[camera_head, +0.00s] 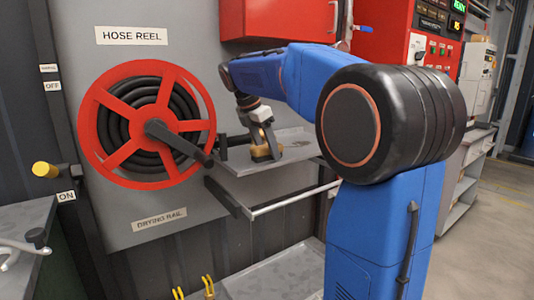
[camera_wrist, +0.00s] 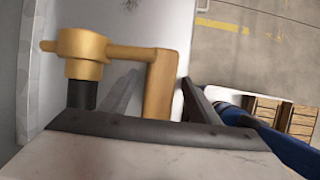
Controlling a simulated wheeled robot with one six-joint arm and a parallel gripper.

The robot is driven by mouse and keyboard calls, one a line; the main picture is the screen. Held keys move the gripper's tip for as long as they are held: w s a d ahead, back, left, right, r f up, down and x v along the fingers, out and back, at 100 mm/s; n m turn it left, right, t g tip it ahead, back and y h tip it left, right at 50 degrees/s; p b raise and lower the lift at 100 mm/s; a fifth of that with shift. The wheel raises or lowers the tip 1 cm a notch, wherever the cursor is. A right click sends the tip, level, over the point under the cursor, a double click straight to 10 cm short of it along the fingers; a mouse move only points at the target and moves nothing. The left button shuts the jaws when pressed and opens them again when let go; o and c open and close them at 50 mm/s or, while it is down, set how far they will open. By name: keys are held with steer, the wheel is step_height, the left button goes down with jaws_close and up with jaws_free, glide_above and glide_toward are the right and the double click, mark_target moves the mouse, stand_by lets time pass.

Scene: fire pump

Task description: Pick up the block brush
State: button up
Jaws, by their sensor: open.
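I cannot make out a block brush for certain in either view. My gripper (camera_head: 262,140) is low over a grey shelf beside the hose reel, at a brass-coloured fitting (camera_head: 267,152). In the wrist view the fitting (camera_wrist: 84,48) has a round head on a dark stem and a bent arm to the right. My gripper (camera_wrist: 157,83) is open there, with the bent part of the fitting appearing between its fingers. I cannot tell whether they touch it.
The red hose reel (camera_head: 146,124) stands left of the shelf (camera_head: 297,141). A pale rail (camera_head: 294,200) runs below its front. A red cabinet (camera_head: 278,20) hangs above. Brown slatted pieces (camera_wrist: 286,114) show at the right of the wrist view.

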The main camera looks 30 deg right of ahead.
steer(key=c, duration=1.3)
steer(key=shift+r, duration=0.1)
steer(key=shift+s+r, duration=0.1)
steer(key=shift+r, duration=0.4)
steer(key=s, duration=1.8)
steer(key=shift+d+f, duration=0.1)
steer(key=shift+d, duration=0.25)
steer(key=shift+w, duration=0.1)
steer(key=shift+o, duration=1.3)
